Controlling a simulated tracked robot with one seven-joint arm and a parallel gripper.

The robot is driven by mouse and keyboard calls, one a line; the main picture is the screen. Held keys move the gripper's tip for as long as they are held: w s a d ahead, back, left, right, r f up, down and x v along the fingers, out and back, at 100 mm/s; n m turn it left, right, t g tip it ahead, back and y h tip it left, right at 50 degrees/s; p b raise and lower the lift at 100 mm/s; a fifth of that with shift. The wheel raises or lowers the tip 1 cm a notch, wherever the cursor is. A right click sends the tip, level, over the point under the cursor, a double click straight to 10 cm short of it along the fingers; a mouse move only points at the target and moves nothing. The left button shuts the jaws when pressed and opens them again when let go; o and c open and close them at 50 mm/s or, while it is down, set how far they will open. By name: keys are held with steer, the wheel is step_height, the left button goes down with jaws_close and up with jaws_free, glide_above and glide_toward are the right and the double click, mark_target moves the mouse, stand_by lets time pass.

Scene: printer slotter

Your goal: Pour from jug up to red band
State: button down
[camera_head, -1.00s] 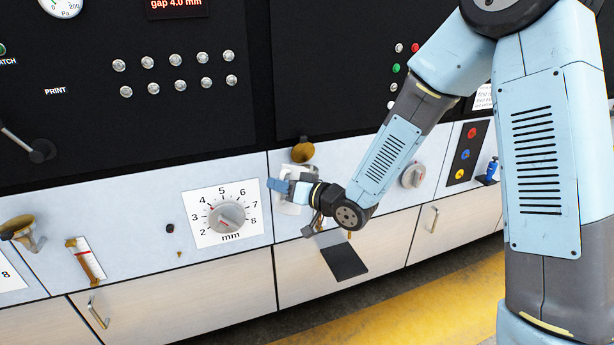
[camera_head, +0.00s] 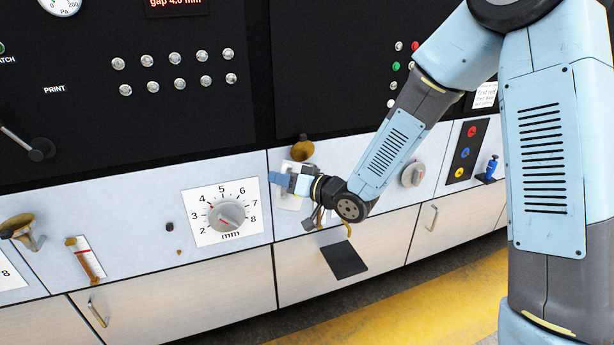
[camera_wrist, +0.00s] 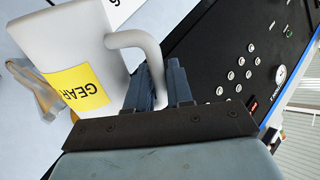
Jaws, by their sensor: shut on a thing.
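The white jug (camera_wrist: 72,45) with a yellow GEAR label fills the upper left of the wrist view. My gripper (camera_wrist: 162,85) is shut on the jug's curved handle. In the head view my gripper (camera_head: 285,183) covers much of the jug (camera_head: 289,201), just below a brass funnel (camera_head: 301,150) on the panel. The jug's mouth and contents are hidden, and I cannot tell its exact tilt. A sight gauge (camera_head: 86,260) with a red band is on the panel at the left, beside another brass funnel (camera_head: 17,226).
A gap dial (camera_head: 227,215) lies left of my gripper, with a small grey knob (camera_head: 413,173) to the right. A dark square pad (camera_head: 343,260) is below. Cabinet handles (camera_head: 433,218) project from the lower doors. Yellow floor marking (camera_head: 400,315) runs in front.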

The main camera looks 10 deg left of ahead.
mark_target(278, 195)
steer(key=shift+w+d+r+m+p, duration=0.15)
steer(key=shift+w+r+m+p, duration=0.35)
steer(key=shift+w+r, duration=0.15)
stand_by(0.8)
steer(key=shift+w+d+r+m+g+p, duration=0.15)
steer(key=shift+w+r+m+p, duration=0.15)
steer(key=shift+r+p, duration=0.2)
steer(key=shift+w+r+m+g+p, duration=0.1)
steer(key=shift+w+r+m+p, duration=0.15)
steer(key=shift+r+m+p, duration=0.25)
steer(key=shift+w+d+r+m+g+p, duration=0.15)
steer(key=shift+w+r+m+p, duration=0.15)
steer(key=shift+r+p, duration=0.15)
stand_by(3.2)
